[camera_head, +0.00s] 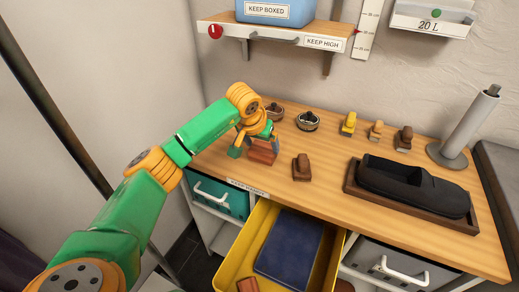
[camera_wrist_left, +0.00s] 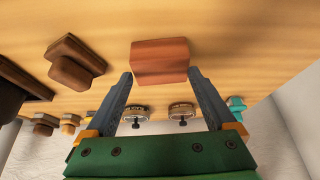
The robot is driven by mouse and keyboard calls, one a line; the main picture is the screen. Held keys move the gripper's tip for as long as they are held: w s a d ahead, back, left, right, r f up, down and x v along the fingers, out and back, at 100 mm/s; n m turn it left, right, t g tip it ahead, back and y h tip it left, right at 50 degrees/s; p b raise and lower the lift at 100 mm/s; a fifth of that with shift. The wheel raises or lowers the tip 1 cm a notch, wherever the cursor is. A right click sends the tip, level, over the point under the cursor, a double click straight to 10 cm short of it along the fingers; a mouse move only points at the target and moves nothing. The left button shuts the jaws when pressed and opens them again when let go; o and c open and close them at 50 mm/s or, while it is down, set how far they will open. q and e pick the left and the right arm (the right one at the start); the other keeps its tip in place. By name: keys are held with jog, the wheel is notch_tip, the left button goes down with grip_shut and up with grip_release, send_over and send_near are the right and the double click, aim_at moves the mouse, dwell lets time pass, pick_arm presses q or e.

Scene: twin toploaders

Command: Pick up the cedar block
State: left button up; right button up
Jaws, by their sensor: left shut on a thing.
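The cedar block (camera_head: 262,155) is a reddish-brown block at the left part of the wooden worktop. It also shows in the left wrist view (camera_wrist_left: 160,58), at the tips of the two fingers. My left gripper (camera_head: 260,140) reaches down over it and is shut on it; its fingers (camera_wrist_left: 160,80) lie along either side of the block's near end. The arm partly hides the block's far side in the head view. I cannot tell whether the block touches the worktop. My right gripper is not in view.
A brown stamp-like piece (camera_head: 302,167) stands right of the block. Two round dark-topped items (camera_head: 308,121) and several small stamps (camera_head: 348,124) stand behind. Below, a yellow drawer (camera_head: 241,243) is open, with a blue book (camera_head: 290,245) inside.

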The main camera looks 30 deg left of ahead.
pick_arm(q)
jog(key=shift+s+d+f+g, duration=0.1)
jog(key=shift+s+f+g, duration=0.15)
jog(key=shift+f, duration=0.25)
jog(key=shift+s+d+f+g, duration=0.1)
jog(key=shift+s+f+g, duration=0.1)
jog(key=shift+f, duration=0.3)
jog(key=shift+w+d+r+b, duration=0.1)
jog(key=shift+w+r+b, duration=0.2)
jog(key=shift+r, duration=0.3)
jog(key=shift+w+d+r+b, duration=0.1)
jog(key=shift+w+r+b, duration=0.1)
jog(key=shift+r+b, duration=0.25)
grip_shut()
jog(key=d+r, duration=0.1)
jog(key=r, duration=0.1)
jog(key=d+r, duration=0.1)
jog(key=shift+d+r, duration=0.3)
jog(key=shift+r, duration=0.05)
jog(key=s+d+r+b, duration=0.1)
jog(key=s+d+r, duration=0.4)
jog(key=s+d, duration=0.1)
jog(key=shift+s+d+r, duration=0.3)
jog(key=shift+d+r, duration=0.1)
jog(key=shift+d, duration=0.4)
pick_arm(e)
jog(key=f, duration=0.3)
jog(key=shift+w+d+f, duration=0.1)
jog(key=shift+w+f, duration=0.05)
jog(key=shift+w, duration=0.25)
